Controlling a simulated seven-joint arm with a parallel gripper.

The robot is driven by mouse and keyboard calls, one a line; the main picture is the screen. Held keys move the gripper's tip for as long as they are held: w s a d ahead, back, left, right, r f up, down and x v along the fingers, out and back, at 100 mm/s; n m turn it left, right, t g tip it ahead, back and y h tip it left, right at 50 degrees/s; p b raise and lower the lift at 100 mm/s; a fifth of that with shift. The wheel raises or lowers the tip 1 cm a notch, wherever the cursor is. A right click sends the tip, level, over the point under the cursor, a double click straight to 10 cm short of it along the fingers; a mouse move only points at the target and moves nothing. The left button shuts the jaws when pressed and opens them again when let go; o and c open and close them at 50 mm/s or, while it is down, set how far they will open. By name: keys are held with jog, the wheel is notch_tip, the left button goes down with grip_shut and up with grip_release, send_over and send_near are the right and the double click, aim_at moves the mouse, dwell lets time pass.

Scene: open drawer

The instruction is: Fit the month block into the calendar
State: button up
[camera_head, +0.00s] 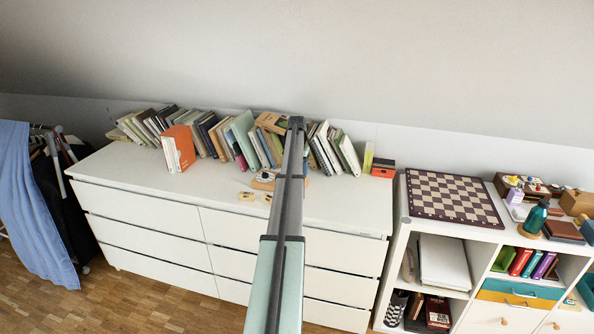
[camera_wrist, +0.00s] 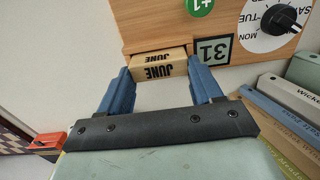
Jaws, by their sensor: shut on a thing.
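In the wrist view my gripper (camera_wrist: 163,74) has its two blue fingers shut on the sides of the month block (camera_wrist: 158,60), a pale wooden block with JUNE printed upside down on two faces. The block is at the edge of the wooden calendar (camera_wrist: 150,30), beside the framed 31 (camera_wrist: 212,49). I cannot tell how deep it sits in the calendar. The calendar also carries a green +1 disc (camera_wrist: 199,4) and a white weekday dial with a black knob. In the head view the calendar (camera_head: 259,185) lies on the white dresser, partly behind my arm; my fingers are hidden there.
An orange and black box (camera_head: 383,168) is at the right end. The dresser top is clear at left and front right.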

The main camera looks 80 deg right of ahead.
jog(key=shift+f, duration=0.2)
jog(key=o, duration=1)
notch_tip(320, 180, up, 12)
jog(key=shift+r, duration=0.2)
dwell(0.6)
